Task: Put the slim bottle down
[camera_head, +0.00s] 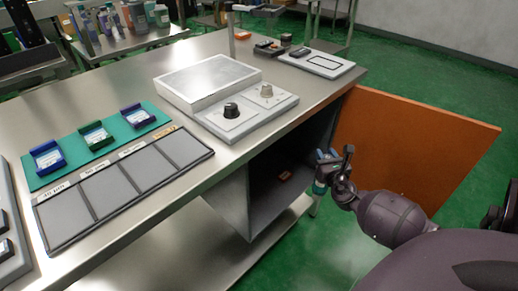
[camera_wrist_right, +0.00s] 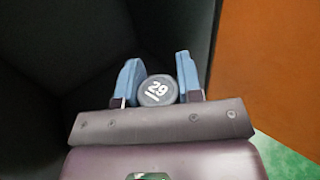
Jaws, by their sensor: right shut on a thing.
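My right gripper (camera_head: 322,172) is at the open front of the cabinet under the bench, beside the orange door. In the right wrist view its two blue fingers (camera_wrist_right: 159,80) are shut on a slim round thing, seen end-on as a dark cap (camera_wrist_right: 157,90) marked "29". I take it to be the slim bottle; its body is hidden below the cap. My left gripper is not in view.
The orange door (camera_head: 415,145) stands open right of the cabinet (camera_head: 235,205). A small orange object (camera_head: 285,177) lies inside. On the bench are a control box with knobs (camera_head: 240,115), a grey four-section tray (camera_head: 125,183) and a green mat (camera_head: 70,170) with several coloured holders.

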